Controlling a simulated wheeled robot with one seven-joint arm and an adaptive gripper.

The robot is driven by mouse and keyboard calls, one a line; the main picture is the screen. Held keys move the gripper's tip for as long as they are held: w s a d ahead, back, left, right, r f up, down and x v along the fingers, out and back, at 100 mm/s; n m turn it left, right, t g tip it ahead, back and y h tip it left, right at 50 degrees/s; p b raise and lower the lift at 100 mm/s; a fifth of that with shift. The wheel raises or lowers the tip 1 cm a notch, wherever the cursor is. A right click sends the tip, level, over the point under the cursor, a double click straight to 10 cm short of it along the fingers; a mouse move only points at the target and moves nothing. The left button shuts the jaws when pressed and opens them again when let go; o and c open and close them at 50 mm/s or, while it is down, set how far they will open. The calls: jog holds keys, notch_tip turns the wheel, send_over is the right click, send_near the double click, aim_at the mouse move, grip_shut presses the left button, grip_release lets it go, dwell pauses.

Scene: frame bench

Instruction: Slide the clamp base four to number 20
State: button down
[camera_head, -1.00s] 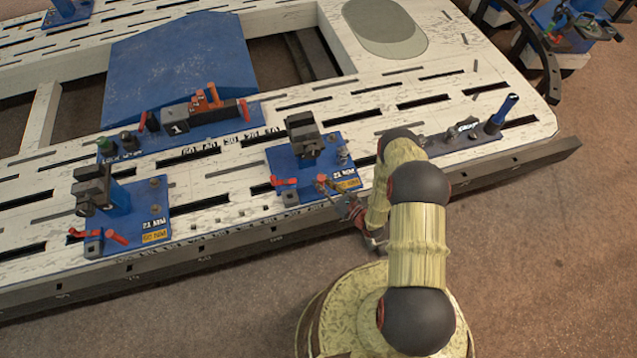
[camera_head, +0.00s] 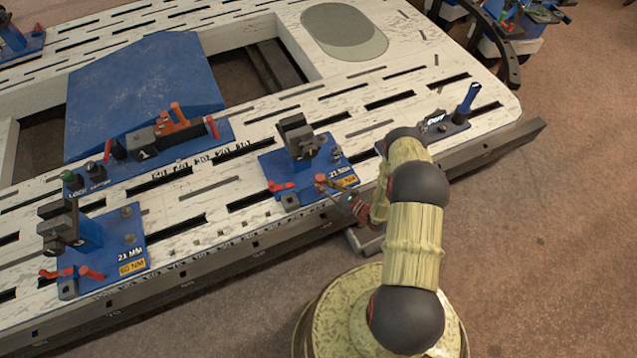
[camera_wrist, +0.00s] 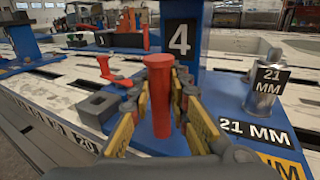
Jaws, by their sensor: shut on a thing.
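Clamp base four (camera_head: 268,170), a blue plate with a post and dark clamp head, sits on the near edge of the white slotted bench. Its post shows a "4" plate (camera_wrist: 180,40) in the wrist view. My gripper (camera_wrist: 160,105) is shut on the clamp's upright red handle (camera_wrist: 160,90), with yellow pads on both sides; in the head view my gripper (camera_head: 330,187) is small and partly hidden by my arm.
Another blue clamp base (camera_head: 105,240) stands left along the same edge. A locking plate (camera_head: 150,155) with red levers lies behind, and a small plate with a blue handle (camera_head: 468,98) to the right. Floor is clear at right.

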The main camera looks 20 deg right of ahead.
jog(key=c, duration=1.7)
grip_release()
jog(key=shift+a, duration=0.1)
jog(key=shift+o, duration=0.2)
jog(key=v, duration=1.2)
